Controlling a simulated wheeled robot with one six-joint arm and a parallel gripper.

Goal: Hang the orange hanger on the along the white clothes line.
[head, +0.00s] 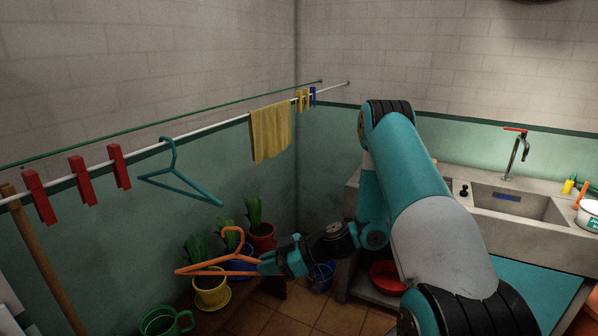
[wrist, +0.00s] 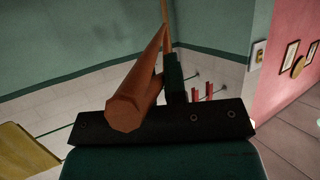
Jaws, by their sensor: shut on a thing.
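The orange hanger (head: 213,268) is held out to the left by my gripper (head: 264,264), which is shut on one end of it. Its hook points up. In the wrist view the orange hanger (wrist: 136,94) shows large and close against the dark gripper (wrist: 160,98). The white clothes line (head: 225,125) runs along the left wall, above and apart from the hanger. A teal hanger (head: 173,178) hangs on it.
Red clothespins (head: 82,180) sit on the line at left. A yellow cloth (head: 270,131) and small yellow and blue pegs (head: 312,97) are farther right. A green line (head: 100,147) runs behind. Potted plants (head: 211,287) stand below the hanger. A sink (head: 515,205) is at right.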

